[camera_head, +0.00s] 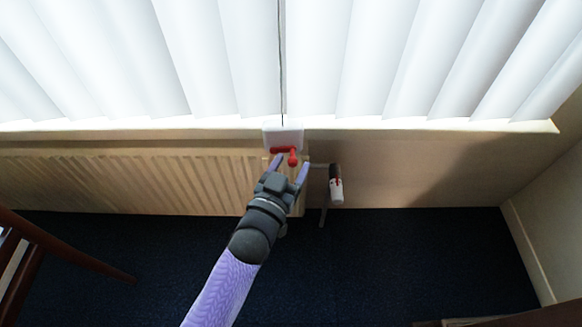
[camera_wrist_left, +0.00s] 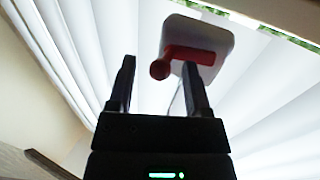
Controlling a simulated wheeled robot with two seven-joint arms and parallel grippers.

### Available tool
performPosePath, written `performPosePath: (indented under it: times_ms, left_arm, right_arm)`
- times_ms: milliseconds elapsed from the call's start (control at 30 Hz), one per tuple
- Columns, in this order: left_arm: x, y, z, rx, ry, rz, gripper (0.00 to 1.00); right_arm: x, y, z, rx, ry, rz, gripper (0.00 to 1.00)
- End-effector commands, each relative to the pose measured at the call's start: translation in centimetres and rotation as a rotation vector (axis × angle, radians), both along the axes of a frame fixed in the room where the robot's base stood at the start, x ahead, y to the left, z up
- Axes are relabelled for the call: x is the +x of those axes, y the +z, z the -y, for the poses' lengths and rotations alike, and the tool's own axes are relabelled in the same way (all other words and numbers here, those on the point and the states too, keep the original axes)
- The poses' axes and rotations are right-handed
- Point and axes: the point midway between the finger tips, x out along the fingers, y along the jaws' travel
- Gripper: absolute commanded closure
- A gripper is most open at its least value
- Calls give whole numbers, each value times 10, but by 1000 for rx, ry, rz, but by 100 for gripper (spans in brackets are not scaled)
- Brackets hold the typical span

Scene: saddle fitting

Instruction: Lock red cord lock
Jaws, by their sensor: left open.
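The red cord lock (camera_head: 284,150) is a red lever with a round knob on a white box (camera_head: 283,133) at the window sill, below a dark hanging cord (camera_head: 281,60). In the left wrist view the red lever (camera_wrist_left: 186,57) lies across the white box (camera_wrist_left: 202,32), its knob at the left end. My left gripper (camera_head: 289,167) is open just below the lock. In the left wrist view its two dark fingers (camera_wrist_left: 157,82) stand apart, with the knob appearing between their tips. I cannot tell whether they touch it. My right gripper is not in view.
White vertical blinds (camera_head: 180,60) hang behind and above the lock. A ribbed radiator (camera_head: 120,180) is below the sill at left. A white and red valve (camera_head: 336,185) sits right of my gripper.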

Motion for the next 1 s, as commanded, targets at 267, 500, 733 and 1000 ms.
performPosePath:
  times_ms: [267,500,733,1000]
  left_arm:
    - [5,1,2,1,0,0,36]
    - [5,1,2,1,0,0,74]
    - [5,1,2,1,0,0,100]
    - [5,-2,3,197,0,2,100]
  right_arm:
    - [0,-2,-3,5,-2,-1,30]
    - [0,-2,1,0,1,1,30]
    - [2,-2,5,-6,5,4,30]
    - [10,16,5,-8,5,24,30]
